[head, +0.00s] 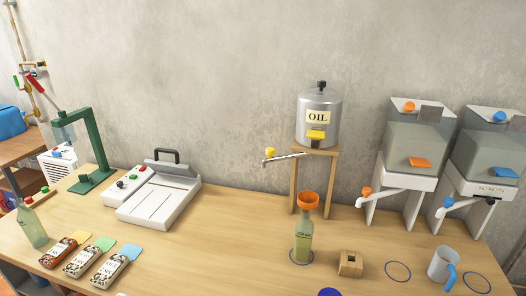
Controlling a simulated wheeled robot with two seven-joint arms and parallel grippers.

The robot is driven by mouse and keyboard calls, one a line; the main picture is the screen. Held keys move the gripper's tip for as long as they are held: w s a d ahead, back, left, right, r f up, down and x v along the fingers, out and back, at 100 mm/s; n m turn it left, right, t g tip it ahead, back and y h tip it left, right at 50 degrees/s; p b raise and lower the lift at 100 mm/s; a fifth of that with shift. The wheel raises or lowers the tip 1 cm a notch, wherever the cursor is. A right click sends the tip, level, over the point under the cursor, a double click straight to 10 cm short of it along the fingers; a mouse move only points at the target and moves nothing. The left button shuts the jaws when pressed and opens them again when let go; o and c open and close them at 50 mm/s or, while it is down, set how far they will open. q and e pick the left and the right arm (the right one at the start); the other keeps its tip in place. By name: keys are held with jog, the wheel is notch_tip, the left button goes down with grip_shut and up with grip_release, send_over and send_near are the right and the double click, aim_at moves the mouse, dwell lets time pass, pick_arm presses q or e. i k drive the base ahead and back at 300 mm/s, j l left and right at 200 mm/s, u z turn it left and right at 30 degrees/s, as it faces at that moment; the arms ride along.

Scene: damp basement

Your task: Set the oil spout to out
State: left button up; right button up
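The grey metal oil tank (319,108), labelled OIL, stands on a wooden stand (295,185) at the back of the table. Its thin metal spout (284,159) points to the left, with a yellow knob (270,152) near its outer end. A yellow piece (315,135) sits on the tank's front below the label. A green glass bottle (302,243) with an orange funnel (308,200) stands upright in front of the stand, inside a dark ring. The spout's end is to the left of the funnel, not over it. Neither of my grippers is in view.
Two dispensers (412,150) (487,160) with short spouts stand at right. A mug (443,264), a wooden block (351,263) and a blue round thing (330,292) are near the front. A white sealer-like machine (152,192), a green stand (92,150), packets (84,261) and another bottle (32,226) are at left.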

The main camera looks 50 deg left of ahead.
aim_at(270, 151)
jog(key=u, duration=1.3)
